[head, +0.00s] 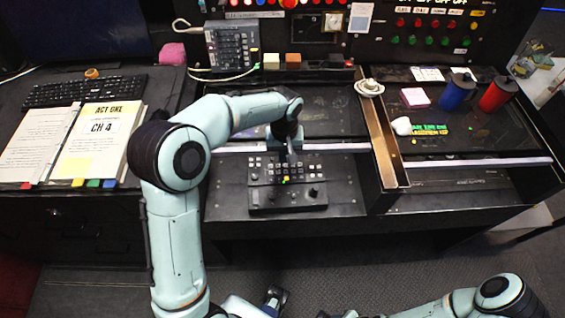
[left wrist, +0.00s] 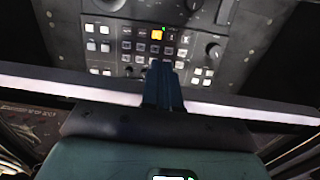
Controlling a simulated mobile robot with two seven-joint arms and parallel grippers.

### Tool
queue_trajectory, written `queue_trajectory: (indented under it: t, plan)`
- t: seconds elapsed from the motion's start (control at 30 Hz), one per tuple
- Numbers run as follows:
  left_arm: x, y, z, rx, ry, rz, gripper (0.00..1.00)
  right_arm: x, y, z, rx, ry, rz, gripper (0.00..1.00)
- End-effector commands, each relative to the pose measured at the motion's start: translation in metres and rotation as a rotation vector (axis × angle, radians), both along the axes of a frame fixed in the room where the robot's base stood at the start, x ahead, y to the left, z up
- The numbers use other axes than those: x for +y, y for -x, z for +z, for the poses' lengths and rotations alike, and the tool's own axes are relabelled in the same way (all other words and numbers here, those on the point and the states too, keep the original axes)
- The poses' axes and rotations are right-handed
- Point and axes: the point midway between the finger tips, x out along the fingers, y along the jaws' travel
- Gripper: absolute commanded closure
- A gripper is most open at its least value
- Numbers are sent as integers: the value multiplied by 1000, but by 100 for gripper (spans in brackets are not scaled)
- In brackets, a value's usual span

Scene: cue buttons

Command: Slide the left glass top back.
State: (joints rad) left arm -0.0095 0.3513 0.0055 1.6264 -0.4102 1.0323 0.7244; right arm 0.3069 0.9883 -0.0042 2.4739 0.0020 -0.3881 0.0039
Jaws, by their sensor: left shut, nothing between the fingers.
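The left glass top (head: 335,120) is a dark pane with a pale front edge, lying across the left bay of the desk. Its pale edge also crosses the left wrist view (left wrist: 235,110). In front of the edge, the button panel (head: 262,196) lies uncovered, with one yellow button lit. My left gripper (head: 291,156) points down at the front edge, shut and empty. In the left wrist view its fingertips (left wrist: 163,72) overlap the edge and the panel's near buttons; I cannot tell whether they touch the glass.
A wooden divider (head: 382,140) with a small pale round object on it separates the right glass top (head: 475,162). On that top stand a blue mug (head: 455,94), a red mug (head: 496,94) and pink notes (head: 415,97). Open books (head: 103,140) and a keyboard lie left.

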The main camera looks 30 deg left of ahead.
Motion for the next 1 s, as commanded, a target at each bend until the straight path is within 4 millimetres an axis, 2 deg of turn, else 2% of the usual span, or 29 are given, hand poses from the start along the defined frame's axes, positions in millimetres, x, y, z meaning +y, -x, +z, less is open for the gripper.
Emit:
queue_trajectory:
  t: [0.2, 0.63, 1.0]
  plan:
    - [7, -11, 2, -4, -1, 1, 100, 0, -4, 9, -4, 0, 0, 57]
    - [8, -12, 1, -3, -2, 1, 100, 0, -2, 9, 1, -1, 1, 57]
    - [22, -35, 3, -4, -1, 2, 100, 0, -15, 32, -13, -1, 1, 57]
